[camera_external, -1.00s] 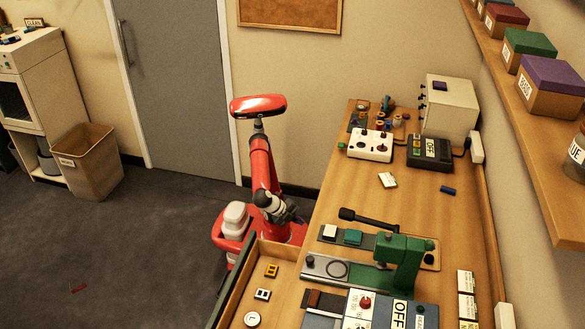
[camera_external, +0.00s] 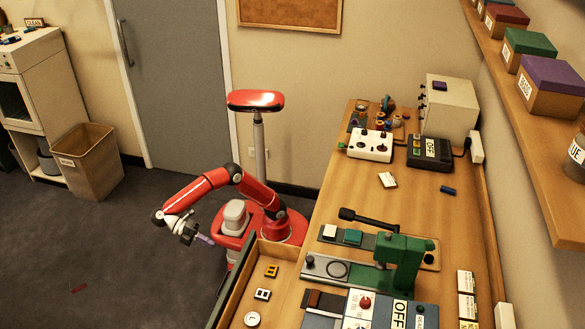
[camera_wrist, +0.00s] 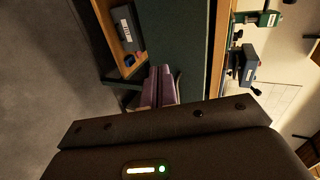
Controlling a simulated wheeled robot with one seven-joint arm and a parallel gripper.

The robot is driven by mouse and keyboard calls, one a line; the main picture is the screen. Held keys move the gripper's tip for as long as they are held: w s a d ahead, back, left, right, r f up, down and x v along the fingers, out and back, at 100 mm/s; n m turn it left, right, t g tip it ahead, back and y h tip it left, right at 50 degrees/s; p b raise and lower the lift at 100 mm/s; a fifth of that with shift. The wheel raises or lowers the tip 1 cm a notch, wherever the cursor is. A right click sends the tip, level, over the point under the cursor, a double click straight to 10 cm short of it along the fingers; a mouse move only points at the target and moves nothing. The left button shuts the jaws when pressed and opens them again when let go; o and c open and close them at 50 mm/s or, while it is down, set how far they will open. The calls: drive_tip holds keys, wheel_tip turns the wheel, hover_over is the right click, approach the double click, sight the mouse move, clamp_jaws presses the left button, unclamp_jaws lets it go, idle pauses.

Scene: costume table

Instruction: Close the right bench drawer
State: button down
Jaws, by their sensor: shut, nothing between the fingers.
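The open bench drawer (camera_external: 238,288) sticks out from the left side of the bench at the bottom of the external view. Small tokens lie in it, and the picture edge cuts it off. My gripper (camera_external: 206,239) is shut and empty, out over the floor to the left of the drawer and apart from it. In the wrist view its purple fingers (camera_wrist: 156,86) are together, in front of the dark green bench front (camera_wrist: 172,40). An open wooden drawer (camera_wrist: 106,20) with a dark labelled object inside shows there at upper left; I cannot tell if it is the same drawer.
The bench top (camera_external: 385,212) carries a green press (camera_external: 402,262), a blue OFF box (camera_external: 388,312) and a white control box (camera_external: 370,146). A waste bin (camera_external: 88,162) stands by the left wall. The floor (camera_external: 110,250) left of my base is mostly clear.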

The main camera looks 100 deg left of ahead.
drive_tip(key=w+f+t, duration=0.1)
drive_tip(key=w+f, duration=0.2)
drive_tip(key=w, duration=0.9)
drive_tip(key=shift+d+f+m+b, duration=0.2)
drive_tip(key=shift+f+m+b, duration=0.1)
drive_tip(key=shift+f, duration=0.05)
drive_tip(key=shift+w, duration=0.15)
drive_tip(key=w+b, duration=0.2)
drive_tip(key=w, duration=2.2)
drive_tip(key=shift+w, duration=0.25)
drive_tip(key=shift+w+r, duration=0.1)
drive_tip(key=shift+w, duration=0.05)
